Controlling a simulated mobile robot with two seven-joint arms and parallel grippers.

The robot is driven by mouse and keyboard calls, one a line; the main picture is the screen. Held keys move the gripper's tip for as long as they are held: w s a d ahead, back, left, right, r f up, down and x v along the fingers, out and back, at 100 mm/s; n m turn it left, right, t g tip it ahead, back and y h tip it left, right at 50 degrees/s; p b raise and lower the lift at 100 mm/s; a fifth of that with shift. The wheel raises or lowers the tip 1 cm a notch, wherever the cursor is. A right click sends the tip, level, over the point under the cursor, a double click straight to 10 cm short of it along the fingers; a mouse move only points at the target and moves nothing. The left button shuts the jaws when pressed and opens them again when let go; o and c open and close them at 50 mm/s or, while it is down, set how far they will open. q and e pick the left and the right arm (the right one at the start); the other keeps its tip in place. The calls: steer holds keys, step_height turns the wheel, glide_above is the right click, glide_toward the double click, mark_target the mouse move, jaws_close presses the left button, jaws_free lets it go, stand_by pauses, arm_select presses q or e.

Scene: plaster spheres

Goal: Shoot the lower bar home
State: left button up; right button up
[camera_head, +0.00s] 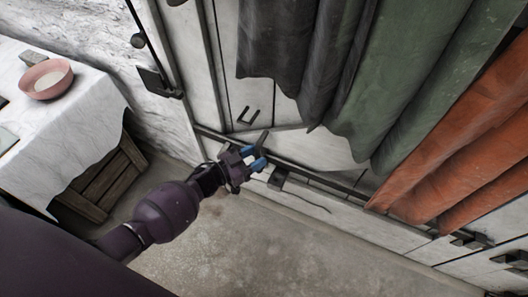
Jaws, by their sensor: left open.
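A long dark lower bar (322,183) runs slantwise along the foot of the pale plank door (225,60), from the wall side down to the right. A short dark handle (263,139) sticks up near the bar beside my gripper. My left gripper (254,158), with blue fingertips, is open at the bar, close to this handle. I cannot tell whether the fingers touch the bar or handle. The gripper and wrist hide part of the bar. My right gripper is not in view.
Grey, green (405,80) and orange (460,145) cloths hang over the door's right part. Dark brackets (466,240) sit at lower right. A cloth-covered table (70,120) with a pink bowl (46,79) and a wooden crate (104,183) stand left. The stone floor (230,255) is clear.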

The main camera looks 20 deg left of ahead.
arm_select(q)
steer(key=shift+x, duration=1.45)
jaws_close()
